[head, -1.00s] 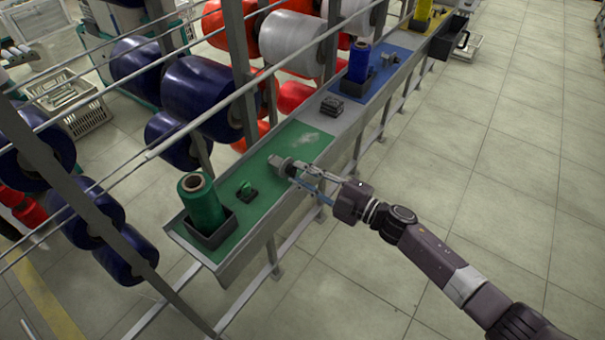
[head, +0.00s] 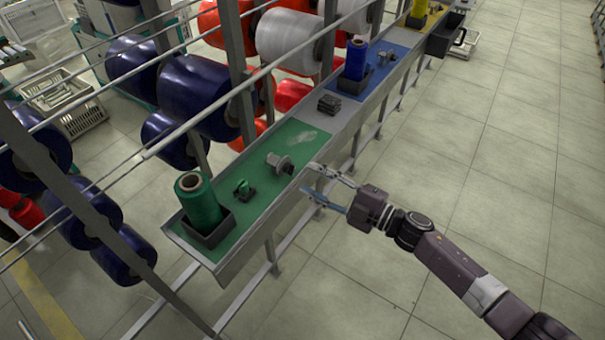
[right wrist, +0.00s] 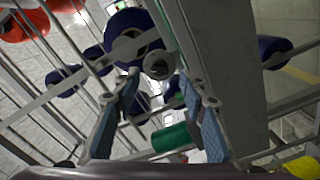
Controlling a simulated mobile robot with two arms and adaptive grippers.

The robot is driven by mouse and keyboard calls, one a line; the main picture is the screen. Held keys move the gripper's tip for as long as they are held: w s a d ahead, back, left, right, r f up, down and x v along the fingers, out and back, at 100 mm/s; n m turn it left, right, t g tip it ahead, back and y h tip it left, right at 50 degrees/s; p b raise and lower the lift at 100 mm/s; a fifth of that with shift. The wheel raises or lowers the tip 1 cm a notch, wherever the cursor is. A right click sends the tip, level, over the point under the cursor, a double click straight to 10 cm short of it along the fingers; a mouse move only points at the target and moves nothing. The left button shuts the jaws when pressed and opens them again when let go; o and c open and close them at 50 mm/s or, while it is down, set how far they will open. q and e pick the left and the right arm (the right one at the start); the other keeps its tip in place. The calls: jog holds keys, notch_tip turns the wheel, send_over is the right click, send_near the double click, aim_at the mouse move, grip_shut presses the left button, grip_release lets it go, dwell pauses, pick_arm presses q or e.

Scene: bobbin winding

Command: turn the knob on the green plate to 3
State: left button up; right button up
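The green plate (head: 262,200) lies at the near end of the long grey rail in the head view. A grey round knob (head: 280,163) with a dark part at its right side stands on it. Its numbers and setting are too small to read. My right gripper (head: 310,179) is open and empty, just to the right of the knob and apart from it, by the rail's outer edge. In the right wrist view its two blue-padded fingers (right wrist: 160,117) stand apart with nothing gripped. My left gripper is out of view.
A green spool (head: 199,200) in a dark holder and a small green part (head: 244,190) share the plate. Dark blocks (head: 329,105) and a blue spool (head: 357,60) stand farther along the rail. Rods and large rolls are behind. The floor at right is clear.

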jog(key=v, duration=0.7)
jog(key=shift+s+d, duration=0.2)
jog(key=shift+d, duration=0.1)
jog(key=d+f+m+t+h+b, duration=0.1)
jog(key=d+f+m+h, duration=0.35)
jog(key=f, duration=0.75)
jog(key=d+f+m+t+h+b, duration=0.1)
jog(key=d+f+m+h, duration=0.4)
jog(key=f, duration=0.6)
jog(key=s+d+f+m+g+h+b, duration=0.1)
jog(key=s+d+f+m, duration=0.15)
jog(key=f, duration=0.25)
jog(key=s+d+f+m+g+h, duration=0.1)
jog(key=s+d+f, duration=0.15)
jog(key=f, duration=0.35)
jog(key=s+d+f+m+g+h+b, duration=0.1)
jog(key=s+f+m+g, duration=0.1)
jog(key=s+f, duration=0.7)
jog(key=s+f+m+g+h+b, duration=0.1)
jog(key=s+f+m+g+h, duration=0.15)
jog(key=s+f, duration=0.7)
jog(key=s+a+f+m+g, duration=0.1)
jog(key=s+f+g, duration=0.1)
jog(key=s, duration=0.9)
jog(key=s+a+f+m+g, duration=0.2)
jog(key=s+g, duration=0.1)
jog(key=s, duration=0.8)
jog(key=shift+f, duration=0.25)
